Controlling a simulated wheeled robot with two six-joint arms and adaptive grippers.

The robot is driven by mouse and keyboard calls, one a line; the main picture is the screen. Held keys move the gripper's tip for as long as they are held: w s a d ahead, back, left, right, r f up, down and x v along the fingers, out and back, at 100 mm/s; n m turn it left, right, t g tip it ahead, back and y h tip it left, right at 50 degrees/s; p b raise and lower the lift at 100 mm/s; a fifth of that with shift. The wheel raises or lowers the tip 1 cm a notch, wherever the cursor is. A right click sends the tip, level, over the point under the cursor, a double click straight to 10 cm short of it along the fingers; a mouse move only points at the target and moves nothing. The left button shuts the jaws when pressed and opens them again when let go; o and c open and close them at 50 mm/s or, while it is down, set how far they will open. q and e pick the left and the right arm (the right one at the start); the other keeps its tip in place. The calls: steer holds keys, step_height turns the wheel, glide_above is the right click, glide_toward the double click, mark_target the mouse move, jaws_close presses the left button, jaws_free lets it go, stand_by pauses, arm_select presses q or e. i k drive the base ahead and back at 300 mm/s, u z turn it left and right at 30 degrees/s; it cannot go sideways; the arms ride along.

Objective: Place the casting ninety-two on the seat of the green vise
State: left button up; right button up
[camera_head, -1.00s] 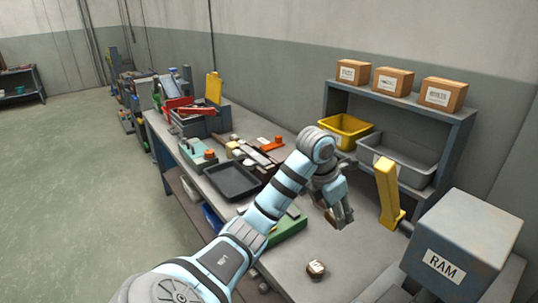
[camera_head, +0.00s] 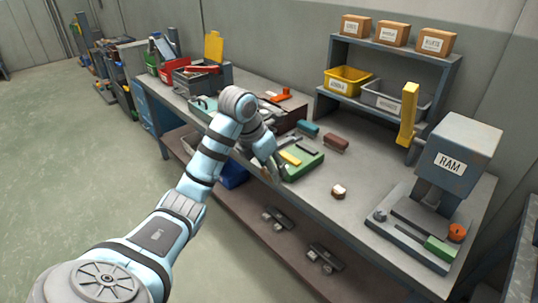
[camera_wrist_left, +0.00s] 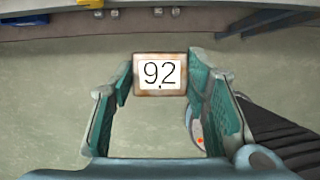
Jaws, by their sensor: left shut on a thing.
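The casting ninety-two (camera_wrist_left: 160,73), a small brownish block with a white label reading 92, sits between my left fingertips in the left wrist view. My left gripper (camera_head: 272,173) is shut on it, near the bench's front edge beside a green tray-like piece (camera_head: 305,167). In the head view the casting is too small to make out clearly. A green block (camera_head: 440,248) sits on the base of the RAM press (camera_head: 452,160). I cannot tell which is the green vise. My right gripper is not in view.
Teal (camera_head: 308,128) and dark red (camera_head: 335,142) blocks lie near the back. A shelf unit (camera_head: 385,55) holds yellow and grey bins and boxes. Grey fixtures (camera_head: 278,217) lie on the lower shelf.

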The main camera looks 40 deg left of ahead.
mark_target(298, 155)
steer(key=u, duration=1.25)
steer(key=i, duration=1.05)
steer(key=z, duration=1.55)
